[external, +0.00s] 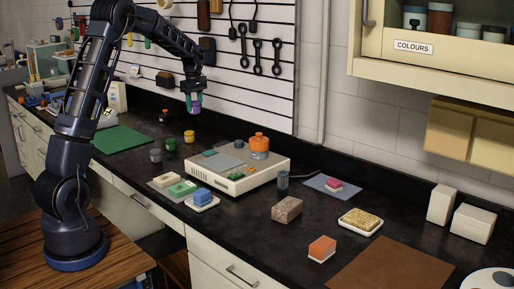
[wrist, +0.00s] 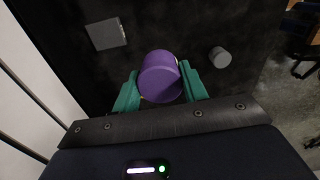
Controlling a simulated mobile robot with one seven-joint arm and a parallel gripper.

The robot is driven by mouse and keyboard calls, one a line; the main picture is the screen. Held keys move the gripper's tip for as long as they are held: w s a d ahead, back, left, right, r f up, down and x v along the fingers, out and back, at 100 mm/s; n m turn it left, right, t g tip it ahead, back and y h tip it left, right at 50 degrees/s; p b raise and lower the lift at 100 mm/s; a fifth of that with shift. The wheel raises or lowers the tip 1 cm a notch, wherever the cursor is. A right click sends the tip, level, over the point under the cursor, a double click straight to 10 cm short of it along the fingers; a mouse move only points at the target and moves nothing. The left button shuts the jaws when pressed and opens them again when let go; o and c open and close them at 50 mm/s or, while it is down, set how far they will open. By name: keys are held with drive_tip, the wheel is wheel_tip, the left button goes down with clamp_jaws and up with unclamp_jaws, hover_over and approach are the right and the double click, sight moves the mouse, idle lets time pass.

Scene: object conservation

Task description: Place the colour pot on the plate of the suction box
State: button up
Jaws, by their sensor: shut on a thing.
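My gripper (external: 193,103) is raised above the bench, left of the suction box. Its green fingers (wrist: 160,90) are shut on a purple colour pot (wrist: 160,76), whose round top faces the wrist camera. The pot shows only small between the fingers in the external view. The suction box (external: 262,179) is a low pale box on the bench, with a flat grey plate (external: 222,161) on top. An orange round part or pot (external: 259,142) stands at the back right of its top.
Yellow (external: 189,136), green (external: 171,144) and grey (external: 155,156) pots stand left of the box. A tool wall (external: 250,60) rises behind. A green mat (external: 122,139) lies at left.

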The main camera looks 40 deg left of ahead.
drive_tip(key=s+d+r, duration=0.2)
drive_tip(key=d, duration=0.6)
drive_tip(key=s+d+r+m, duration=0.1)
drive_tip(key=s+d+r, duration=0.15)
drive_tip(key=d, duration=0.55)
drive_tip(key=s+d+r, duration=0.2)
drive_tip(key=d+r, duration=0.1)
drive_tip(key=d, duration=0.5)
wheel_tip(320, 180, down, 20)
drive_tip(key=shift+s+d+r, duration=0.1)
drive_tip(key=o, duration=1)
